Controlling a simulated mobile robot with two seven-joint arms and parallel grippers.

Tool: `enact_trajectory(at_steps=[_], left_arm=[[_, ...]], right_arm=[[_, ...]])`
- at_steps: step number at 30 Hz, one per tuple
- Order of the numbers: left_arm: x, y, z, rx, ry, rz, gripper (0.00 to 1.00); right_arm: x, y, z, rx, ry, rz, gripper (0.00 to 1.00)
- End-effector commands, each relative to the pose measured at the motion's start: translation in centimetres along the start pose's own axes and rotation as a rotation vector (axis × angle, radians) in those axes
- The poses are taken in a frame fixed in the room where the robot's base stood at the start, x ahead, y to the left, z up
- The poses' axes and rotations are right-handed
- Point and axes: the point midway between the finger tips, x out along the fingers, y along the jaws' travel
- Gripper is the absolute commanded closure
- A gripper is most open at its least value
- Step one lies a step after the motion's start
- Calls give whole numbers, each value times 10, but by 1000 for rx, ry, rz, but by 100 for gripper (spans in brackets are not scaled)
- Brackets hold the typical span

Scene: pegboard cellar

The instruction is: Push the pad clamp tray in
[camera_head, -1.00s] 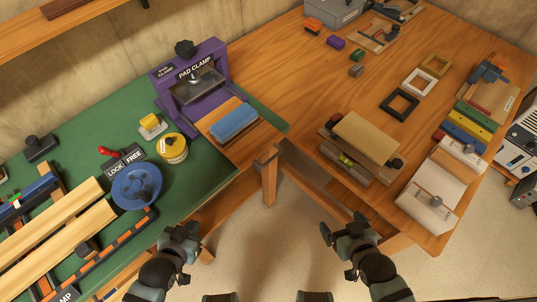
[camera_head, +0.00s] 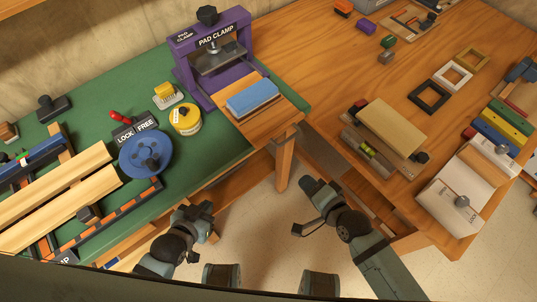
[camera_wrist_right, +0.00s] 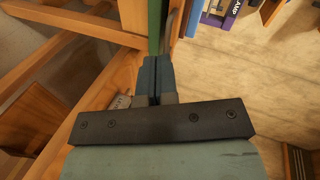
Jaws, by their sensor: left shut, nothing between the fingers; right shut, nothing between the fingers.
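The purple pad clamp (camera_head: 216,58) stands on the green bench top at its back right. Its wooden tray (camera_head: 268,117) sticks out in front of it towards the bench's front edge, with a blue pad (camera_head: 252,97) lying on it. My left gripper (camera_head: 205,212) is shut and empty, low in front of the green bench. My right gripper (camera_head: 308,207) is shut and empty, below and to the right of the tray, touching nothing. In the right wrist view its shut fingers (camera_wrist_right: 155,78) point towards wooden bench parts and a green edge.
A blue wheel (camera_head: 146,154), a yellow round tin (camera_head: 185,118) and a yellow-topped brush (camera_head: 167,95) are left of the tray. A wooden block on a holder (camera_head: 393,128) stands on the right-hand wooden bench. The floor between the benches is clear.

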Motion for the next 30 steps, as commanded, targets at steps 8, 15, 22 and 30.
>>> enact_trajectory(at_steps=[8,15,22,30], left_arm=[[7,0,10,1,0,2,100],[5,-1,4,2,8,0,100],[4,-2,3,3,9,-2,100],[3,-2,3,3,3,-2,100]], right_arm=[[26,-6,9,250,-66,-47,100],[66,-10,10,248,-64,-48,100],[115,-12,13,247,-64,-48,100],[151,-23,13,246,-64,-46,100]])
